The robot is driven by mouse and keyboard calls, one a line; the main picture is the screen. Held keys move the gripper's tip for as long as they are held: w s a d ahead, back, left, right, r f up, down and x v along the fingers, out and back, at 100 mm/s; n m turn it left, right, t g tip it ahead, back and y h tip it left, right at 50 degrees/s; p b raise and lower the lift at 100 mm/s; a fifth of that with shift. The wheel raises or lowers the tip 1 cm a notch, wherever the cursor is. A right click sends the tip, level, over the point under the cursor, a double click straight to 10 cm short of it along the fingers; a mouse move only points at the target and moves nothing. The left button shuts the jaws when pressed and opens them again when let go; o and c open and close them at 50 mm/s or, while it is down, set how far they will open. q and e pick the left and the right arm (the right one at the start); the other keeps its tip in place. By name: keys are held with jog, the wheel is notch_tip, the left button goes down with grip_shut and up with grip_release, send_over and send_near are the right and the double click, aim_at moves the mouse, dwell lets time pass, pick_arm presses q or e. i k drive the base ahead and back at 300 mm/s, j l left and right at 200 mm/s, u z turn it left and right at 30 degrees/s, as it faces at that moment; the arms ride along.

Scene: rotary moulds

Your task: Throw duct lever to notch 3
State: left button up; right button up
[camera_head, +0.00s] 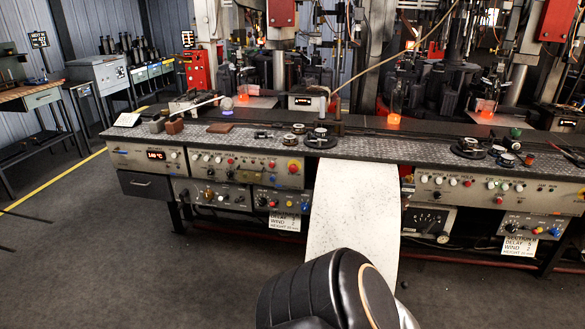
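I cannot tell for sure which part is the duct lever. A pale rod with a round light knob (227,104) lies low over the left end of the bench and may be a lever. No notch numbers can be read at this size. Neither of my grippers shows in the head view.
A long bench (250,148) with control panels (247,167) runs across the view. A pale speckled sheet (352,215) slopes down from its middle. Glowing orange pieces (394,121) sit behind.

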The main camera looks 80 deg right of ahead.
aim_at(405, 284)
jog(key=k+z, duration=0.1)
jog(key=z, duration=2.85)
jog(key=l, duration=0.4)
jog(key=i+l+z, duration=0.1)
jog(key=l, duration=0.35)
jog(key=i, duration=0.05)
